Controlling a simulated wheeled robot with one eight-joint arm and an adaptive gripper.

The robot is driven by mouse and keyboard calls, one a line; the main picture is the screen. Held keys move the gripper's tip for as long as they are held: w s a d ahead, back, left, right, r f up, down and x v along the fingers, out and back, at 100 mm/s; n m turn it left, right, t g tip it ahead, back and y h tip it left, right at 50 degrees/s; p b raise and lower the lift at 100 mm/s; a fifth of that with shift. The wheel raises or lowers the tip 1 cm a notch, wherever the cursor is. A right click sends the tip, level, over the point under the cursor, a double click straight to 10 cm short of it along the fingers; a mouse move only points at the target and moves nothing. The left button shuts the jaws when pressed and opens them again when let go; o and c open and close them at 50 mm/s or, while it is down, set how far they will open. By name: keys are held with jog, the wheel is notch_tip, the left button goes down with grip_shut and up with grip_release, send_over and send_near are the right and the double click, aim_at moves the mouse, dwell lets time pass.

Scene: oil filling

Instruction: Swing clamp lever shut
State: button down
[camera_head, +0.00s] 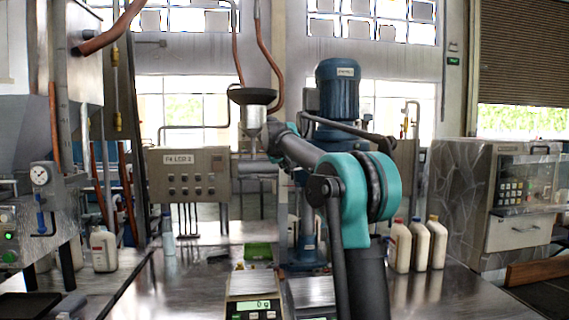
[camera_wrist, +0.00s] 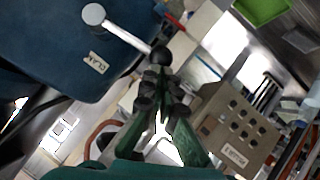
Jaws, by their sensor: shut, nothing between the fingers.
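In the wrist view a clamp lever (camera_wrist: 126,34) shows as a pale rod with a round light-grey end at upper left and a black ball at its other end. It lies beside a dark blue body (camera_wrist: 50,45) with a small label that seems to read CLAMP. My gripper (camera_wrist: 162,76) has its green fingers drawn together, empty, with the tips at or just below the black ball. I cannot tell whether they touch it. In the head view my arm hides the gripper, and a blue motor-like housing (camera_head: 337,90) stands behind the arm.
A control box (camera_head: 188,175) with several buttons is left of the arm; it also shows in the wrist view (camera_wrist: 235,128). A funnel (camera_head: 252,105) hangs above the bench. A scale (camera_head: 254,295) reading 0 g stands in front. White bottles (camera_head: 420,243) stand right of my arm.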

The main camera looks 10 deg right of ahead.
notch_tip(320, 180, down, 10)
jog(key=d+n+t+h, duration=0.2)
jog(key=d+n+h, duration=0.1)
jog(key=n+h, duration=0.2)
jog(key=shift+r, duration=0.25)
dwell(0.3)
dwell(0.3)
